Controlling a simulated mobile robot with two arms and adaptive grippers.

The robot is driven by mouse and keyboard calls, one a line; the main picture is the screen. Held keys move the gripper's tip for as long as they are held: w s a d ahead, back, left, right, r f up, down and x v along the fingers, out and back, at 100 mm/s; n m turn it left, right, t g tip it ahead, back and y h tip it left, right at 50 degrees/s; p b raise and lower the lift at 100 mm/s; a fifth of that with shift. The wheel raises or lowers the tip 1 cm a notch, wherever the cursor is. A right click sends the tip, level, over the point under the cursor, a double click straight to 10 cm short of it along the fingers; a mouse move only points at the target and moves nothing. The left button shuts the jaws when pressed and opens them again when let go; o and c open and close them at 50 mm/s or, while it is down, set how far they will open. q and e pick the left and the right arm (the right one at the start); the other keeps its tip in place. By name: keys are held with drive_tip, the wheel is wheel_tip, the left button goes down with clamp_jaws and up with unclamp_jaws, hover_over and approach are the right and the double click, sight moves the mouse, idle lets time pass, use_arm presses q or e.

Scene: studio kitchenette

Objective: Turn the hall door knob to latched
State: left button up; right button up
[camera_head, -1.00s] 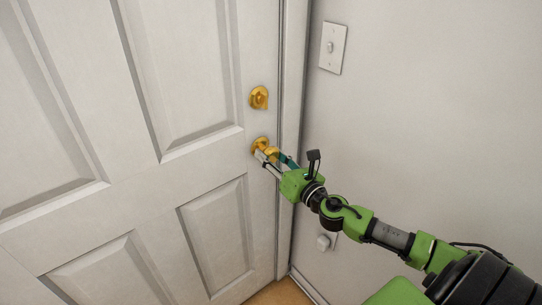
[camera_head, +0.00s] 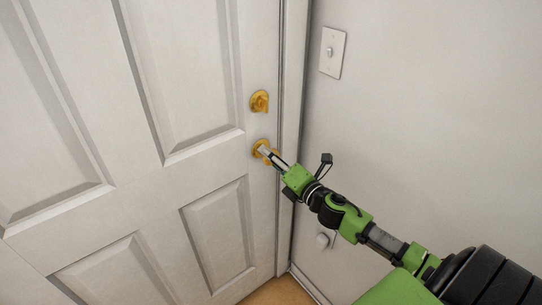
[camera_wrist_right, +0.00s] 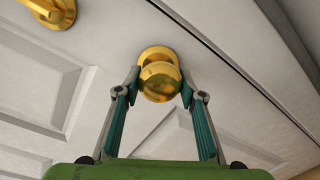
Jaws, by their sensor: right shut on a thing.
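The hall door (camera_head: 185,75) is white and panelled and fills the left of the head view. Its round brass knob (camera_head: 261,147) sits at the right edge of the door. The knob also shows in the right wrist view (camera_wrist_right: 159,82), in the upper middle. My right gripper (camera_head: 267,152) is at the knob. In the wrist view its two fingers (camera_wrist_right: 160,92) stand on either side of the knob and are shut on it. My left gripper is not in view.
A brass deadbolt turn (camera_head: 259,101) is above the knob; it also shows at the wrist view's top left (camera_wrist_right: 50,10). A light switch (camera_head: 332,51) is on the wall at right.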

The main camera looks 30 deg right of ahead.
drive_tip(key=shift+d+m, duration=0.1)
drive_tip(key=shift+m, duration=0.3)
drive_tip(key=o, duration=1.1)
drive_tip(key=shift+s, duration=0.5)
drive_tip(key=s, duration=1.1)
drive_tip(key=shift+d+r, duration=0.25)
drive_tip(key=shift+r, duration=0.05)
